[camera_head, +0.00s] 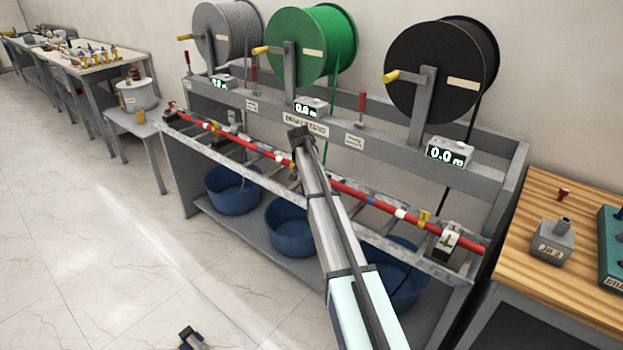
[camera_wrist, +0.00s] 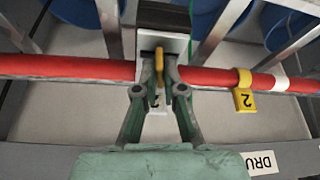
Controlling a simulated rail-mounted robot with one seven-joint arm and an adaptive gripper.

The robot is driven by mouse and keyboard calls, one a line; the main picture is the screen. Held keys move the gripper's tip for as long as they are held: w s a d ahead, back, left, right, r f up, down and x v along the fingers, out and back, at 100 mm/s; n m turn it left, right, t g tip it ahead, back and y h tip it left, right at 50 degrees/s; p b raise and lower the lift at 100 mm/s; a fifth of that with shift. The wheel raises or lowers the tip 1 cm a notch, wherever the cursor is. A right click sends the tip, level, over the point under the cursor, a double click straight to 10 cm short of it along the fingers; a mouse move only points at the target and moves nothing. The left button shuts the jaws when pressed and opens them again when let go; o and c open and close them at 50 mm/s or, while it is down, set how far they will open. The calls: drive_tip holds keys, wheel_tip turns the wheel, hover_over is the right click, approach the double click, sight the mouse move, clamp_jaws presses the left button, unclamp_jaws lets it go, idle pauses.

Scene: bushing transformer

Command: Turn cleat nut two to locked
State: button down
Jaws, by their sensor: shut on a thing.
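In the wrist view, my gripper (camera_wrist: 160,78) is shut on a small yellow nut (camera_wrist: 159,60), with one finger on each side of it. The nut sits at a white cleat (camera_wrist: 176,43) on the red cable (camera_wrist: 70,67). A yellow tag marked 2 (camera_wrist: 244,98) hangs on the cable right of the cleat. A digit on the cleat is partly covered by the fingers. In the head view the red cable (camera_head: 345,188) runs along the rack; my arm covers its middle, and I cannot make out the nut or my fingertips there.
Grey (camera_head: 228,33), green (camera_head: 305,45) and black (camera_head: 435,68) cable drums stand above the rack. Blue tubs (camera_head: 233,192) sit on its lower shelf. Another cleat (camera_head: 447,240) holds the cable at the right. A wooden-topped table (camera_head: 520,205) stands right of the rack; open floor lies left.

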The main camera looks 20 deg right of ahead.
drive_tip(key=shift+w+m+g+h+b, duration=0.1)
drive_tip(key=shift+m+g+h+b, duration=0.25)
drive_tip(key=shift+m, duration=0.75)
drive_tip(key=c, duration=1.6)
unclamp_jaws()
drive_tip(key=shift+o, duration=0.2)
drive_tip(key=shift+a+r, duration=0.1)
drive_tip(key=v, duration=1.2)
